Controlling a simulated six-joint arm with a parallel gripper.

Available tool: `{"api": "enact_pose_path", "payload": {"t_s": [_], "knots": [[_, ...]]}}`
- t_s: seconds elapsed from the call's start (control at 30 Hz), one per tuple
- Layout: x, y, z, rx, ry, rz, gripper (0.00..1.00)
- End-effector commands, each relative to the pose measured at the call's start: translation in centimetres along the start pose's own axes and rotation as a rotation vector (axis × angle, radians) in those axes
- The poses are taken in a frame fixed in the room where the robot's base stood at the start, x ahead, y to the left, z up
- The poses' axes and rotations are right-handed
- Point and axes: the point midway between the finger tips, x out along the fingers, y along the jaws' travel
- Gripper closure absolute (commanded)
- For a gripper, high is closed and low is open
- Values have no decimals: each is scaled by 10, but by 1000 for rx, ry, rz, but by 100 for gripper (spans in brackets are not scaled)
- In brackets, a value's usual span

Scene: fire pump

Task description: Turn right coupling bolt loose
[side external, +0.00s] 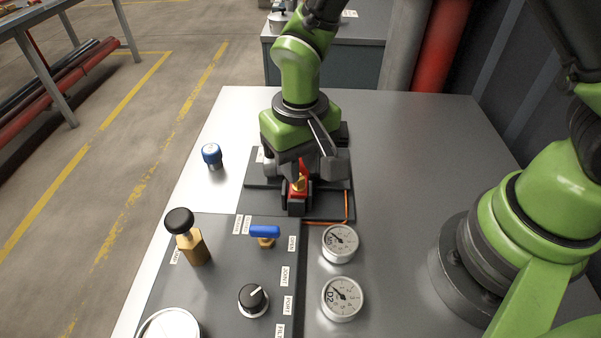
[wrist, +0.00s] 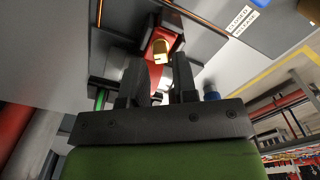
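The coupling assembly (side external: 297,203) is a dark block with red parts and a brass piece (side external: 299,184) on top. It sits on a dark base plate (side external: 340,205) under my gripper (side external: 300,166). In the wrist view, my gripper (wrist: 160,86) has its two dark fingers apart, pointing down at the assembly. Part of a red piece and a silvery rounded part (wrist: 167,77) show in the gap between the fingers; contact with either finger is not clear. The brass piece (wrist: 161,48) lies just beyond the fingertips. I cannot make out the right coupling bolt; the gripper hides much of the assembly.
A blue lever valve (side external: 265,232), two gauges (side external: 340,243), (side external: 342,298), a black knob (side external: 253,299) and a tall brass fitting with black cap (side external: 186,236) stand in front. A blue-capped fitting (side external: 212,156) stands left. An orange line (side external: 346,208) runs beside the base plate.

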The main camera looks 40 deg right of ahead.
Motion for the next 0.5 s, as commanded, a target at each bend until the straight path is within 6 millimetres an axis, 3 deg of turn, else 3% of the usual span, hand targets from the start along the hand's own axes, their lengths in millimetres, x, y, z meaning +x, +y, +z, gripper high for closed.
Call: {"api": "enact_pose_path", "payload": {"t_s": [0.2,0.5], "knots": [[26,0,0,1,-2,1,73],[29,0,0,1,1,-1,73]]}}
